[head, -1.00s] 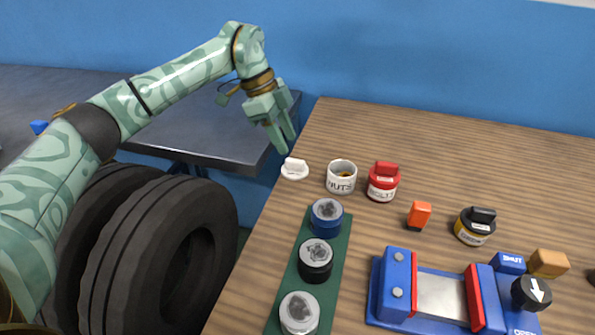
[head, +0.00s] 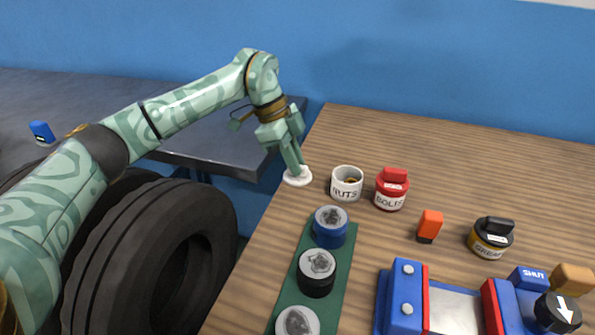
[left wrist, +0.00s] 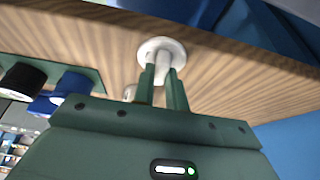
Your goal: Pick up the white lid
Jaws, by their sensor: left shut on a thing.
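The white lid (head: 298,181) lies on the wooden table near its left edge, left of the white NUTS jar (head: 346,184). My left gripper (head: 294,168) reaches down from above and is shut on the lid's raised grip, which the fingers mostly hide in the head view. In the left wrist view the lid (left wrist: 161,47) shows as a round white disc at the tips of my left gripper (left wrist: 163,73). The lid appears to be at table level; I cannot tell whether it is lifted. The NUTS jar is open, with brownish contents. My right gripper is not in view.
A red BOLTS jar (head: 392,189), an orange block (head: 429,226) and a black-lidded yellow jar (head: 490,237) stand to the right. A green strip (head: 344,268) holding several round pieces and a blue fixture (head: 402,295) are nearer. Black tyres (head: 170,250) stand left of the table.

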